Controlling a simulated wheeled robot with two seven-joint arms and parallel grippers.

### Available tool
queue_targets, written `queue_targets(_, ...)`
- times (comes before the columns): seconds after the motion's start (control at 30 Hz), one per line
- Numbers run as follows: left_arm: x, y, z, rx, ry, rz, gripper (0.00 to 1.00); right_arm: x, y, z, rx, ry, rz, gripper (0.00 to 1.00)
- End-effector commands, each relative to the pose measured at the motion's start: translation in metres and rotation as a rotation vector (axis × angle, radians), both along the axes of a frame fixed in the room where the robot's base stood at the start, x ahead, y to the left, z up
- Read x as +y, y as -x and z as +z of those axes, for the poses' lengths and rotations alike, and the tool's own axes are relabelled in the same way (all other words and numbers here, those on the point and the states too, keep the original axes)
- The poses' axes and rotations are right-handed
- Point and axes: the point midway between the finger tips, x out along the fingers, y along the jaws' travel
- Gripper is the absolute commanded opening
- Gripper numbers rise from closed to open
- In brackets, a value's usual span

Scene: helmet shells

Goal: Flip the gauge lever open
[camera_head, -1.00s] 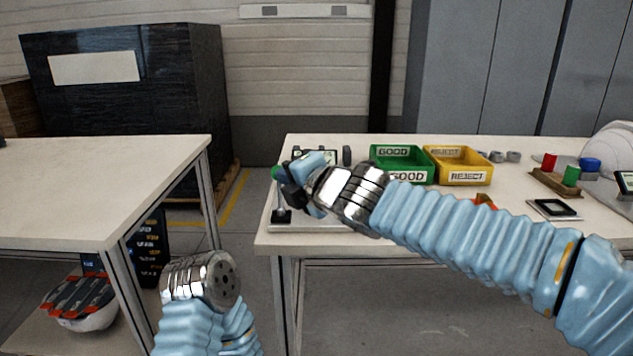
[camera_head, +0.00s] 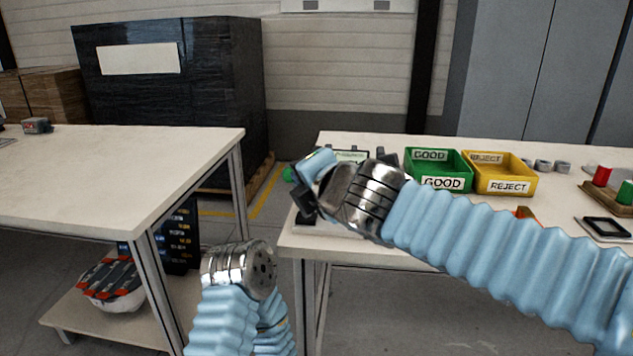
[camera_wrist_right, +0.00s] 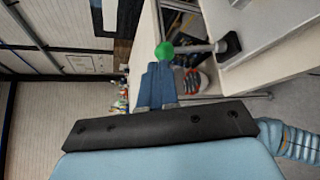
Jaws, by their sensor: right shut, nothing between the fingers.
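The gauge lever has a green ball knob (camera_wrist_right: 165,52) on a metal rod that runs to a dark base (camera_wrist_right: 229,45). In the head view the knob (camera_head: 288,174) shows at the bench's left end, left of my right wrist, which hides most of the rod. My right gripper (camera_wrist_right: 157,72) is shut and empty. Its blue fingertips are just beside the knob in the wrist view; I cannot tell whether they touch it. The gauge body behind my wrist is mostly hidden. My left arm ends in a metal wrist low in the head view, with no fingers visible.
A green GOOD bin (camera_head: 438,172) and a yellow REJECT bin (camera_head: 503,176) stand right of the gauge. A dark flat device (camera_head: 606,228) lies at right. Another table (camera_head: 110,180) stands left, across a floor gap.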

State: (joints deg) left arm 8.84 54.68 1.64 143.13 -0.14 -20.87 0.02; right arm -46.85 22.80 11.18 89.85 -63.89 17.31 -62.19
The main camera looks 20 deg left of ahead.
Motion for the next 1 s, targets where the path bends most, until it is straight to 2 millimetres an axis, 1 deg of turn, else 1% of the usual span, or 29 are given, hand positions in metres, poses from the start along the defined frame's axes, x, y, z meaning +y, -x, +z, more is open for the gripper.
queue_targets(0.03,0.000,0.000,0.005,-0.001,0.001,-0.001,0.43,-0.002,0.003,0.008,-0.002,-0.002,-0.001,0.00)
queue_targets(0.13,-0.001,0.000,0.001,-0.001,0.001,-0.002,0.43,-0.020,0.020,0.015,-0.003,-0.003,-0.001,0.00)
queue_targets(0.3,0.000,0.000,0.003,0.000,0.000,-0.001,0.43,-0.045,0.045,0.029,-0.002,-0.002,-0.002,0.00)
queue_targets(0.43,0.000,0.000,0.005,0.000,0.001,-0.001,0.43,-0.058,0.058,0.036,-0.002,-0.002,-0.001,0.00)
queue_targets(0.6,0.000,0.000,0.006,0.000,0.001,-0.001,0.43,-0.066,0.067,0.040,-0.001,-0.001,0.000,0.00)
queue_targets(1.0,0.000,0.000,0.006,0.000,0.001,-0.001,0.43,-0.067,0.069,0.040,0.000,0.000,0.000,0.00)
